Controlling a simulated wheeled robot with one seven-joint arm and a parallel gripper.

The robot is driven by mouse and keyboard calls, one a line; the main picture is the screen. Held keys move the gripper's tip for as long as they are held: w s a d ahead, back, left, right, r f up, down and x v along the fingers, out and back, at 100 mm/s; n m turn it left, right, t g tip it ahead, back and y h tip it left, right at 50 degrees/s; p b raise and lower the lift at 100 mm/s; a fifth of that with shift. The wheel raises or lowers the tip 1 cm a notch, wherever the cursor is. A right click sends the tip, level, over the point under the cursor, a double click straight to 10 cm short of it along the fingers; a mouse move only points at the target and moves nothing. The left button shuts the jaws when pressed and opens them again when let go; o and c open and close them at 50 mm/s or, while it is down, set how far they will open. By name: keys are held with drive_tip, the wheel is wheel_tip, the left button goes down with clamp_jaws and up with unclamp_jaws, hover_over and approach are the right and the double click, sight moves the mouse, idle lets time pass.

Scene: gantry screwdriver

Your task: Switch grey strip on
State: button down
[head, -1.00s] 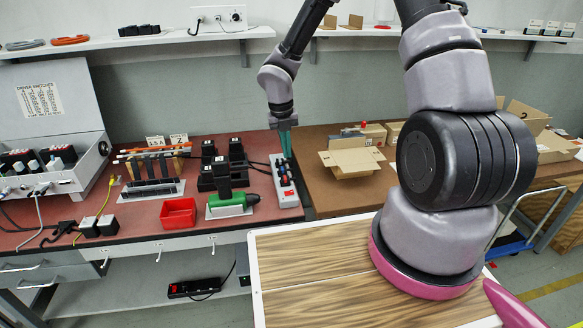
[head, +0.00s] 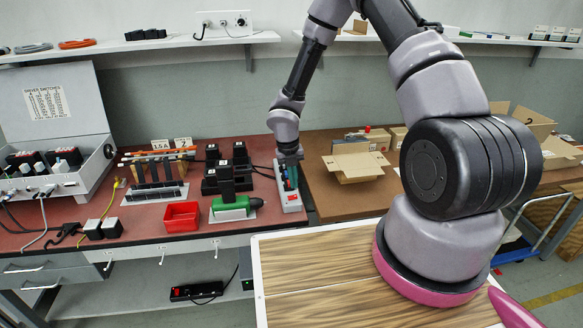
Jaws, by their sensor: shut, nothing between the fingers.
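The grey power strip (head: 291,206) lies lengthwise on the red-brown bench top near its right end. Dark plugs sit along it, and a small red spot, which looks like its switch, shows toward its near end. My gripper (head: 291,185) is shut and empty, pointing down over the strip. Its teal fingers are low at the strip's middle and hide part of the plugs. I cannot tell whether the fingertips touch the strip. Whether the switch is on or off is too small to tell.
A green screwdriver (head: 236,204), a red bin (head: 181,216) and black chargers (head: 223,170) stand left of the strip. An open cardboard box (head: 357,164) is to its right on a brown table. A black power strip (head: 195,291) lies on the lower shelf.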

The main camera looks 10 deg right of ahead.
sight(296, 196)
drive_tip(key=shift+d+f, duration=0.2)
drive_tip(key=shift+f, duration=1.6)
drive_tip(key=shift+d+f, duration=0.1)
drive_tip(key=shift+f, duration=0.15)
drive_tip(key=shift+a+r, duration=0.1)
drive_tip(key=shift+a, duration=0.75)
drive_tip(key=shift+r, duration=0.1)
